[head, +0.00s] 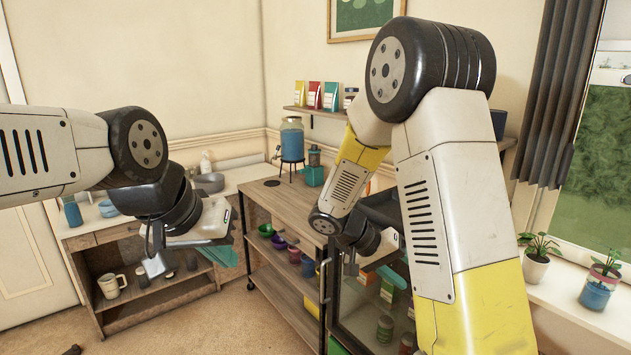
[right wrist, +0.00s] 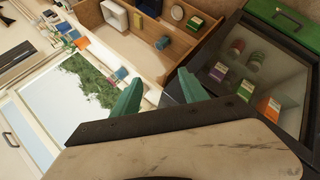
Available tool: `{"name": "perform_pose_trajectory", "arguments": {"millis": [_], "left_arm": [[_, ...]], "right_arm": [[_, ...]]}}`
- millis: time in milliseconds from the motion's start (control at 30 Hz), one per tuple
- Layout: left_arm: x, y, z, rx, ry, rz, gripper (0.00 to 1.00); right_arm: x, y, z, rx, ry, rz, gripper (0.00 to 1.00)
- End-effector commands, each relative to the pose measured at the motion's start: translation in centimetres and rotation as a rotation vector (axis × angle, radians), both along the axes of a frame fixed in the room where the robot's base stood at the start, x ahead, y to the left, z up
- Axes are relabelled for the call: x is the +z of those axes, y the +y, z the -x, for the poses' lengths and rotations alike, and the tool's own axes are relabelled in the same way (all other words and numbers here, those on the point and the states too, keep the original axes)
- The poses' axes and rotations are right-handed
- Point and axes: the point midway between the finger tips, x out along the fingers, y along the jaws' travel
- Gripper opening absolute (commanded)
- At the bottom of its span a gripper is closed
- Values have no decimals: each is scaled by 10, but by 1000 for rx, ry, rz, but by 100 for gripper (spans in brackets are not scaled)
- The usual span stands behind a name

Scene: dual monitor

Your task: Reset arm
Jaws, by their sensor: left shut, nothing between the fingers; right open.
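My left arm comes in from the left in the head view, with its forearm level and its wrist bent down. My left gripper (head: 220,256) has teal fingers, is shut and empty, and hangs in front of the low shelf unit. My right arm rises large on the right and folds down to its wrist in front of the glass-doored cabinet. My right gripper (head: 392,277) is partly hidden by my own arm there. In the right wrist view the right gripper (right wrist: 158,95) has its two teal fingers spread apart with nothing between them.
A wooden cart (head: 297,207) carries a blue-filled dispenser (head: 292,139), with bowls below. A low shelf unit (head: 160,313) holds a white mug (head: 111,286). The glass-doored cabinet (right wrist: 257,72) stands close to the right gripper. Potted plants (head: 597,288) line the windowsill. Some floor shows lower left.

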Motion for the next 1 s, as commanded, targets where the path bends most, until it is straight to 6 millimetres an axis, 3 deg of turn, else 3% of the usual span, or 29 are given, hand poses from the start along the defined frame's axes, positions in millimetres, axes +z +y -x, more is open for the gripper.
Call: {"name": "perform_pose_trajectory", "arguments": {"millis": [200, 500, 800, 1000], "left_arm": [[0, 0, 0, 0, 0, 0, 0], [0, 0, 0, 0, 0, 0, 0], [0, 0, 0, 0, 0, 0, 0], [0, 0, 0, 0, 0, 0, 0]], "right_arm": [[39, 7, 54, 32, 47, -364, 51], [98, 38, 109, 266, -86, -755, 51], [150, 65, 142, 544, -319, -890, 51], [161, 71, 148, 610, -374, -895, 51]]}}
